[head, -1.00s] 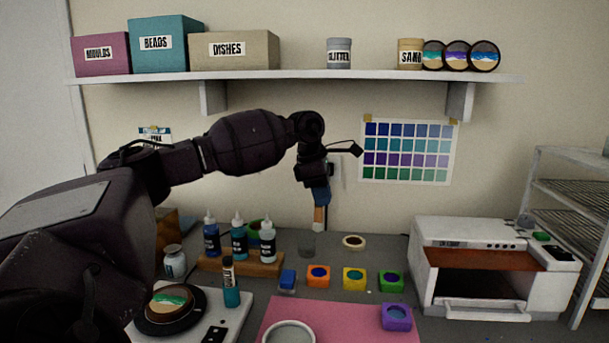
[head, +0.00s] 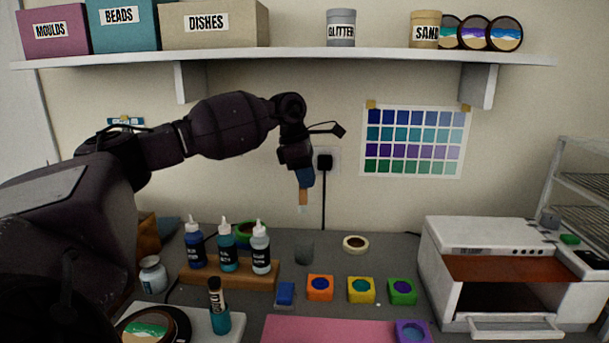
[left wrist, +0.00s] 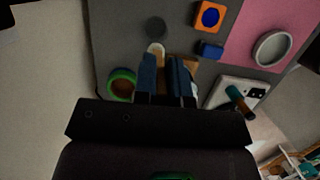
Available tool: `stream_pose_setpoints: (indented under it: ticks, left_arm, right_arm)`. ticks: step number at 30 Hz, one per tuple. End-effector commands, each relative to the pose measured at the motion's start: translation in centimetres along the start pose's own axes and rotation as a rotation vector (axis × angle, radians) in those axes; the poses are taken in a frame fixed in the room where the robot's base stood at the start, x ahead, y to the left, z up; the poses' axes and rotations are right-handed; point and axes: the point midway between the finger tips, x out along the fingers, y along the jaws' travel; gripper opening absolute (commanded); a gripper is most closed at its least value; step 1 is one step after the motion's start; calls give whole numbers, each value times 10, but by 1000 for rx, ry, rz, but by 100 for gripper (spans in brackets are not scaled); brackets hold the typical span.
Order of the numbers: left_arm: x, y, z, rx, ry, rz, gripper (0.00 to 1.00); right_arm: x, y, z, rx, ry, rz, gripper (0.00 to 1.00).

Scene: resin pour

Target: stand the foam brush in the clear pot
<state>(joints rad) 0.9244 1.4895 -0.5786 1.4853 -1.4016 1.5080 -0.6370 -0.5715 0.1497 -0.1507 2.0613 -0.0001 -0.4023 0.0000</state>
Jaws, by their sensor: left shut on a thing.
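My left gripper (head: 304,180) has blue fingers and is shut on the foam brush (head: 303,197), which hangs pale end down. The brush's pale end (left wrist: 155,48) also shows beyond the fingers in the left wrist view. The clear pot (head: 304,251) is a small, dark, see-through cup standing on the grey table. It appears as a dark disc in the left wrist view (left wrist: 156,27). In the head view the brush is above the pot, with a gap between them. My right gripper is not in view.
A wooden rack (head: 230,275) with several bottles stands left of the pot. A tape roll (head: 355,244) lies to its right. A blue block (head: 285,293) and an orange mould (head: 320,287) are in front. A white oven (head: 485,240) stands at right.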

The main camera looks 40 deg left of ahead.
Motion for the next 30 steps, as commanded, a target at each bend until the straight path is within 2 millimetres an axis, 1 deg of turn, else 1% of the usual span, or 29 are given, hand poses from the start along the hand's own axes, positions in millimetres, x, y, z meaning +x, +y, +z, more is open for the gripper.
stream_pose_setpoints:
  ticks: [9,20,30]
  left_arm:
    - [18,0,-5,-1,3,-2,0]
    - [40,0,-12,-2,3,-2,0]
    - [61,0,-18,-1,3,-2,0]
  right_arm:
    - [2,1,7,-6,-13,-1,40]
    - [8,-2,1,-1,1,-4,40]
    - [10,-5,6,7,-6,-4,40]
